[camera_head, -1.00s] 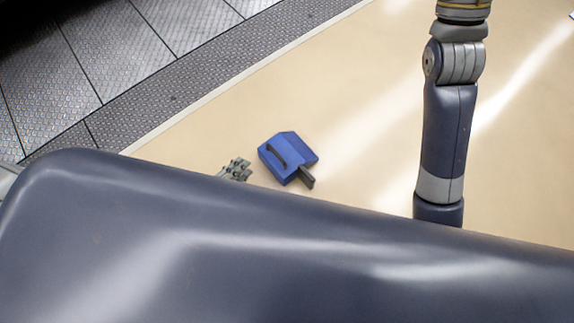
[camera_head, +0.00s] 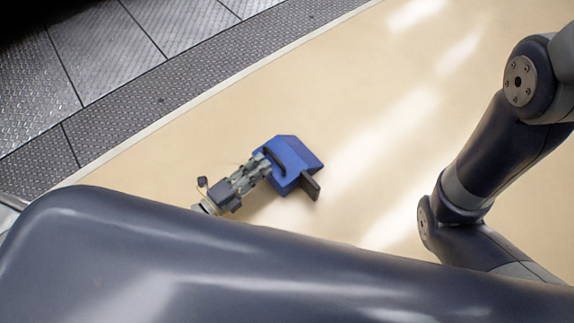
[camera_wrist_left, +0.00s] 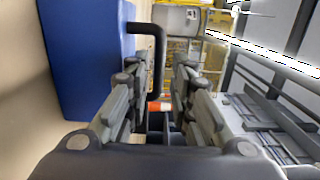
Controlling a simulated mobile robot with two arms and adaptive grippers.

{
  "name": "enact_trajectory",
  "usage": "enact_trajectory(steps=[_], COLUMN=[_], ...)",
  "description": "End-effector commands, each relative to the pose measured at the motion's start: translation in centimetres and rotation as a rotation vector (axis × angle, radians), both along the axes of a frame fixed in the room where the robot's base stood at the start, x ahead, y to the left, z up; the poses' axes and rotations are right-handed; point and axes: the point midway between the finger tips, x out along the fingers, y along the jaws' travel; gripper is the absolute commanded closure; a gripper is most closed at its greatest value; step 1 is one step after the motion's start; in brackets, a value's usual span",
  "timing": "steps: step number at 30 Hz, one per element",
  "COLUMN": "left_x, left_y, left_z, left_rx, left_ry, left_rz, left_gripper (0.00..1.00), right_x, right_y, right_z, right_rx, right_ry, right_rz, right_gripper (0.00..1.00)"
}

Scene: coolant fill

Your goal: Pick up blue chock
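The blue chock (camera_head: 301,157) lies on the beige floor in the head view, with a black handle (camera_head: 277,161) on its left side and a dark bar (camera_head: 311,188) at its lower right. My left gripper (camera_head: 263,164) is at the handle side of the chock. In the left wrist view the blue chock (camera_wrist_left: 85,55) fills the left, and its black handle (camera_wrist_left: 159,58) reaches between the two spread fingers of my left gripper (camera_wrist_left: 157,88). A gap shows between the fingers, so they are open around the handle. My right gripper is out of view.
A pale line (camera_head: 215,92) separates the beige floor from dark metal tread plates (camera_head: 120,40) at the upper left. My own dark body covers the bottom of the head view. The floor around the chock is clear.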

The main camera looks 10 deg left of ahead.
Motion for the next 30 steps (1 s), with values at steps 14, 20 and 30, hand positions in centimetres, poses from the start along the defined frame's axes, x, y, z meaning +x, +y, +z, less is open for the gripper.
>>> enact_trajectory(steps=[14,20,30], left_x=[4.3,5.1,5.0], left_y=[-2.2,-2.7,-2.7], left_z=[-0.5,-0.2,-0.2], left_rx=[-0.001,0.001,0.0], left_ry=[-0.002,0.002,0.002], left_rz=[-0.001,0.0,0.0], left_gripper=[0.79,0.79,1.0], right_x=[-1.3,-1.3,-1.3], right_y=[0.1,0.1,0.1], right_z=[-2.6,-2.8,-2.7], right_rx=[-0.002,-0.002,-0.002], right_ry=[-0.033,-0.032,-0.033], right_rz=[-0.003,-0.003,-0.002], right_gripper=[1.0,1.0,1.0])
